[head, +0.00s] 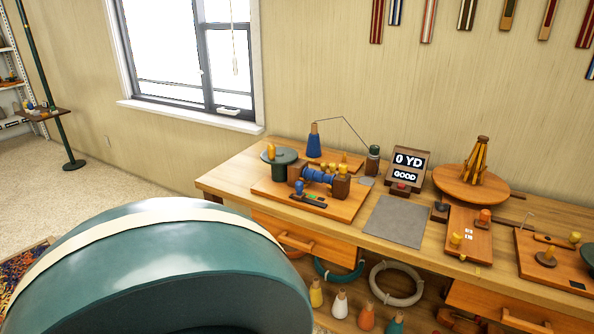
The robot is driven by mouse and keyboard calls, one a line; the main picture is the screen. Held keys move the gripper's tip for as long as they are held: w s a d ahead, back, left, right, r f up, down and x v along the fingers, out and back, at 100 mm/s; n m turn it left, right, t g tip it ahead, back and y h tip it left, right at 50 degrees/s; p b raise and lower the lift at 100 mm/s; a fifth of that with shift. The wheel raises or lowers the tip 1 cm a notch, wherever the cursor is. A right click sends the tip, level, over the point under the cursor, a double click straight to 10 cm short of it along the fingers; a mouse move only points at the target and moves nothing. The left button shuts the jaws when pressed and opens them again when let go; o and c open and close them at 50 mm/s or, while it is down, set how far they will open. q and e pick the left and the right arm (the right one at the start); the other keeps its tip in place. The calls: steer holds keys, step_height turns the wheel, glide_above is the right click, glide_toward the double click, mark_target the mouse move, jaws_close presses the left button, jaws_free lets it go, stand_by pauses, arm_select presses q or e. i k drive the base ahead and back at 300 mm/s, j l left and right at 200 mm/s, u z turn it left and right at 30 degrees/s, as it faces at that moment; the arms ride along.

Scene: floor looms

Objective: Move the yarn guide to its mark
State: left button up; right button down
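On the workbench (257,165), a wooden winder board (331,208) carries a blue-wound spool (320,177) between wooden blocks. In front of it, a small part with a blue knob (299,186) stands at the left end of a dark strip (315,200) that has a green patch. It may be the yarn guide, but I cannot tell for sure. A thin bent wire (343,118) runs above the bench between a blue cone (314,141) and a dark green-topped post (374,160). Neither gripper is in view.
A display (408,164) reads "0 YD" and "GOOD". A grey mat (396,221) lies bare. To the right are a round wooden turntable (460,187) and a pegged board (470,236). Drawers and yarn rings sit below.

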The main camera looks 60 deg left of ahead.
mark_target(299, 194)
steer(key=u, duration=2)
steer(key=i+j, duration=0.5)
steer(key=j, duration=0.2)
steer(key=i+j+z, duration=0.2)
steer(key=j+z, duration=0.15)
steer(key=i+j+z, duration=0.2)
steer(key=j+z, duration=0.15)
